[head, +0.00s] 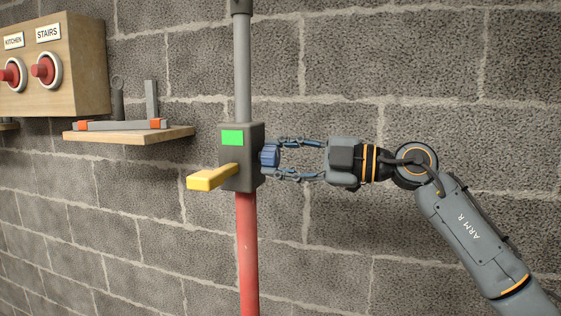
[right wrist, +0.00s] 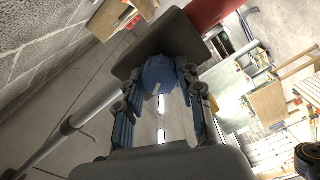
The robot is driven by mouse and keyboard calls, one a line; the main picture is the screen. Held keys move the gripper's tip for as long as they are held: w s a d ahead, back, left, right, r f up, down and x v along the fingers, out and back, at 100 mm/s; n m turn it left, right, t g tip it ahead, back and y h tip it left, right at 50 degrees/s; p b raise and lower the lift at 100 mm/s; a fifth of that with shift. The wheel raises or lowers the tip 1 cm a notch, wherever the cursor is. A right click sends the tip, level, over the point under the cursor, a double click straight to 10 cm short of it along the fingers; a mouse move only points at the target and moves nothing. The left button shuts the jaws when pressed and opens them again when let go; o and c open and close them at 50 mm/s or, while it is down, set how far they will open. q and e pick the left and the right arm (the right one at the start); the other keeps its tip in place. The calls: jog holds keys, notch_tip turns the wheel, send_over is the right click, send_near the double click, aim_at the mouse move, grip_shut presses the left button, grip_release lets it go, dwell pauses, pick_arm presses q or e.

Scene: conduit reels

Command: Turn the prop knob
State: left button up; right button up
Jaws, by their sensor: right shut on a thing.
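The prop knob (head: 270,156) is blue and sits on the right side of a dark grey box on an upright prop (head: 241,75). The prop is grey above the box and red below it. A yellow lever (head: 213,177) sticks out of the box toward the lower left, and a green patch (head: 233,137) shows on its front. My right gripper (head: 279,157) comes in from the right and is shut on the knob, one finger above it and one below. In the right wrist view the knob (right wrist: 158,74) sits between the fingertips. My left gripper is not in view.
A wooden shelf (head: 155,138) with a grey and orange tool (head: 118,125) is on the block wall left of the prop. A wooden panel (head: 85,70) with red buttons labelled KITCHEN and STAIRS hangs at the upper left. The wall right of the prop is bare.

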jog(key=n+b, duration=0.1)
jog(key=n, duration=0.4)
jog(key=shift+f+n+b, duration=0.15)
jog(key=shift+n+b, duration=0.15)
jog(key=shift+b, duration=0.05)
jog(key=n+b, duration=0.2)
jog(key=n, duration=0.4)
jog(key=n+b, duration=0.1)
jog(key=n, duration=0.5)
jog(key=shift+f+n+b, duration=0.1)
jog(key=shift+n+b, duration=0.25)
jog(key=shift+n, duration=0.05)
jog(key=n+b, duration=0.1)
jog(key=n, duration=0.4)
jog(key=shift+n, duration=0.3)
jog(key=o, duration=1.2)
jog(key=shift+c, duration=0.2)
